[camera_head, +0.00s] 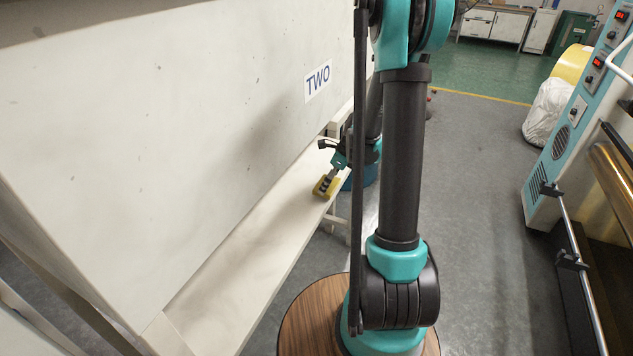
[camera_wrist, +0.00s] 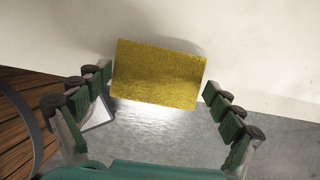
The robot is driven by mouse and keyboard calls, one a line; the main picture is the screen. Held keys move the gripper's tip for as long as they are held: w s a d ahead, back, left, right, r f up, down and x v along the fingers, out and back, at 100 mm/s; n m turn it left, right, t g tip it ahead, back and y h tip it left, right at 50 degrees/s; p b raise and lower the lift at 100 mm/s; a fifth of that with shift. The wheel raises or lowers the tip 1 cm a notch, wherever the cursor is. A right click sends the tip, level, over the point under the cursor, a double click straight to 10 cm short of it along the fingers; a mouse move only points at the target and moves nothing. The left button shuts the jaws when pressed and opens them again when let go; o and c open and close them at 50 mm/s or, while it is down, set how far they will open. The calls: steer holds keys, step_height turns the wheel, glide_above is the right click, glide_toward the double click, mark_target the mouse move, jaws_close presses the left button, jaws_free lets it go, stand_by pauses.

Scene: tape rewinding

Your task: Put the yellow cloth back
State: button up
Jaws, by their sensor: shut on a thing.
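The yellow cloth (camera_head: 322,190) is a small flat block by the outer edge of the white shelf (camera_head: 262,240) in the head view. My gripper (camera_head: 329,182) is at the cloth from above and is small in this view. In the wrist view the cloth (camera_wrist: 158,75) is a gold rectangle between the tips of my gripper (camera_wrist: 159,80), which is shut on its two short ends. The cloth's upper side lies against the pale shelf (camera_wrist: 260,50) and its lower side over grey floor. I cannot tell whether it touches the shelf.
A large white casing (camera_head: 180,120) marked TWO rises above and behind the shelf. A machine with a control panel (camera_head: 585,85) and a metal rail (camera_head: 580,270) stands at right. Grey floor (camera_head: 485,200) is clear between. A blue bin (camera_head: 370,172) sits partly hidden behind my arm.

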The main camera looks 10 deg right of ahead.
steer(key=shift+w+a, duration=0.5)
steer(key=shift+a, duration=0.25)
steer(key=shift+w+a+f, duration=0.25)
steer(key=shift+w+a, duration=0.2)
steer(key=shift+a, duration=0.2)
steer(key=shift+w+a+f, duration=0.2)
steer(key=shift+w+a, duration=0.2)
steer(key=shift+a, duration=0.2)
steer(key=shift+d+f, duration=0.1)
steer(key=shift+f, duration=0.2)
steer(key=shift+c, duration=0.6)
steer(key=c, duration=0.3)
steer(key=o, duration=1.1)
